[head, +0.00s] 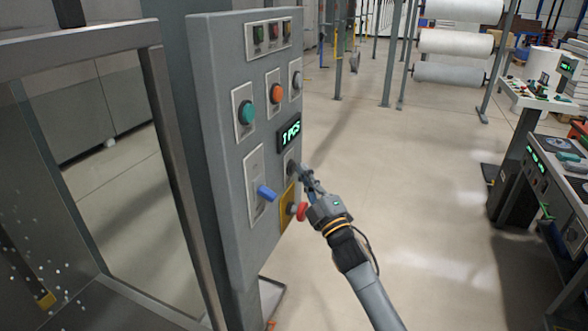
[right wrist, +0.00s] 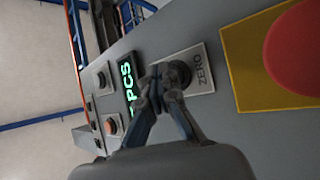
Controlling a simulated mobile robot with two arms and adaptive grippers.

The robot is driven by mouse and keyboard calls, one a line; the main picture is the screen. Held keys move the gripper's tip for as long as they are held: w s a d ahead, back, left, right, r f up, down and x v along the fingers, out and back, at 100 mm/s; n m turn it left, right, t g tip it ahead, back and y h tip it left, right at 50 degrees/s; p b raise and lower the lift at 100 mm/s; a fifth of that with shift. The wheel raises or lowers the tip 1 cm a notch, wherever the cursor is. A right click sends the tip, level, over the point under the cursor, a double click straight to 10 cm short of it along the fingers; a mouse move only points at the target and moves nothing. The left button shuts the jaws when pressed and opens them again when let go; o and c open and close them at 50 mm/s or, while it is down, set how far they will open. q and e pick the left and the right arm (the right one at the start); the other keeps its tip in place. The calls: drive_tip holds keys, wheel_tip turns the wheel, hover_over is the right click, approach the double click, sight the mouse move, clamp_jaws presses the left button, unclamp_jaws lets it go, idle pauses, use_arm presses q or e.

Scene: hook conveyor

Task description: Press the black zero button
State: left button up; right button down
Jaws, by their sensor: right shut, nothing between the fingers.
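The black zero button (right wrist: 181,73) sits on a pale plate marked ZERO (right wrist: 203,68) in the right wrist view. In the head view its plate (head: 290,158) is partly hidden behind my fingers, below the display. My right gripper (head: 299,170) reaches the panel from the right with its fingers together and nothing between them. In the right wrist view the fingertips (right wrist: 160,77) are right at the button and overlap its edge. I cannot tell whether they touch it. My left gripper is not in view.
The grey control panel (head: 223,150) has a lit display (head: 289,133) reading 1 PCS, a green button (head: 246,112), an orange button (head: 276,93) and a blue switch handle (head: 266,193). A red emergency button (head: 301,211) on a yellow plate is close below my gripper. Floor right of the panel is clear.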

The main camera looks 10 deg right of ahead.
drive_tip(key=shift+w+a, duration=0.2)
drive_tip(key=shift+a, duration=0.1)
idle(0.4)
drive_tip(key=shift+s+d, duration=0.1)
drive_tip(key=shift+d, duration=0.05)
drive_tip(key=shift+s+d, duration=0.4)
drive_tip(key=shift+d, duration=0.1)
drive_tip(key=shift+d, duration=0.1)
drive_tip(key=s+d+p, duration=0.1)
drive_tip(key=d, duration=0.1)
drive_tip(key=s+d, duration=0.1)
drive_tip(key=d, duration=0.1)
drive_tip(key=shift+s+p, duration=0.4)
idle(0.6)
